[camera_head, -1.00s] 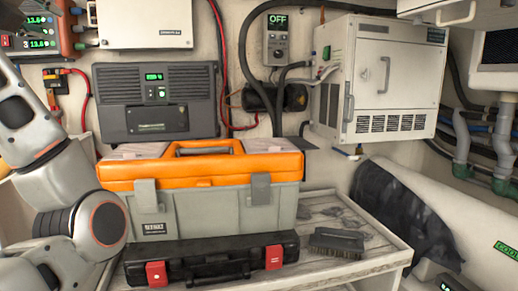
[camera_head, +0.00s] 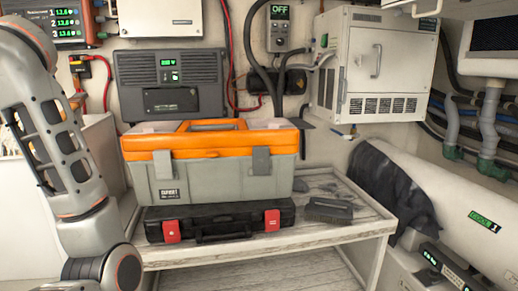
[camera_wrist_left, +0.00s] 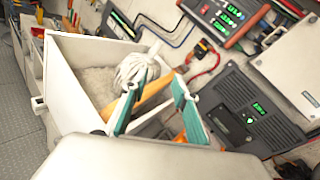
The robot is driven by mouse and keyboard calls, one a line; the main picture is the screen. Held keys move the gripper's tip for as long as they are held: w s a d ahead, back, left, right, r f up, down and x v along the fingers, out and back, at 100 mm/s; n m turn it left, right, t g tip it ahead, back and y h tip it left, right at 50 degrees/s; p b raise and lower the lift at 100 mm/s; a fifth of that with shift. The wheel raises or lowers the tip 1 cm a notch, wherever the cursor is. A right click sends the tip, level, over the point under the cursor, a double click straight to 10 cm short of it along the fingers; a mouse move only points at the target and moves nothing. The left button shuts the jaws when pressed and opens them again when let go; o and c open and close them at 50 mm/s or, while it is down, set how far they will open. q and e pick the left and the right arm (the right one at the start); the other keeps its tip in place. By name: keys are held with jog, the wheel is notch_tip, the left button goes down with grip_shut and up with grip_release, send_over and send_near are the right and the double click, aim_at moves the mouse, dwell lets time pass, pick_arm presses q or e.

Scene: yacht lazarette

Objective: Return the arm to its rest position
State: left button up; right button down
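My left arm (camera_head: 62,150) stands along the left edge of the head view, with its gripper hidden there. The left wrist view shows my left gripper (camera_wrist_left: 165,76), its two teal fingers apart with a gap between them. I see nothing clearly clamped in it. Behind the fingers is a white bin (camera_wrist_left: 75,85) holding a white mop head (camera_wrist_left: 137,68) and a yellow-orange piece (camera_wrist_left: 152,97). My right gripper is in neither view.
An orange-lidded grey toolbox (camera_head: 215,180) and a black case (camera_head: 218,222) stand on a bench (camera_head: 345,232), with a dark brush (camera_head: 328,209) beside them. Wall units include a grey charger (camera_head: 172,85) and a white cabinet (camera_head: 370,70). A white cylinder (camera_head: 465,205) lies at right.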

pick_arm(q)
jog(key=s+a+f+m+g+y, duration=0.1)
jog(key=s+a+f+g+y, duration=0.3)
jog(key=f+g+y, duration=0.3)
jog(key=w+d+f+m+t+h, duration=0.2)
jog(key=d+f+m+t+h, duration=0.4)
jog(key=d+f+m+t, duration=0.85)
jog(key=w+d+f+m+t+h, duration=0.2)
jog(key=d+f+m+t+h, duration=0.4)
jog(key=m, duration=1.5)
jog(key=s+d+f+m+g+h, duration=0.2)
jog(key=d+f+m+h, duration=0.35)
jog(key=f, duration=0.55)
jog(key=s+d+f+m+g+h, duration=0.15)
jog(key=d+f+m+h, duration=0.35)
jog(key=f, duration=0.6)
jog(key=s+d+f+m+g, duration=0.2)
jog(key=s+f+g, duration=0.3)
jog(key=s+f, duration=0.5)
jog(key=s+d+f+m+g, duration=0.2)
jog(key=s+f+m+g, duration=0.3)
jog(key=s+f, duration=0.6)
notch_tip(320, 180, down, 7)
jog(key=shift+d+f+m+y, duration=0.1)
jog(key=shift+d+m+y, duration=0.1)
jog(key=shift+m+y, duration=0.15)
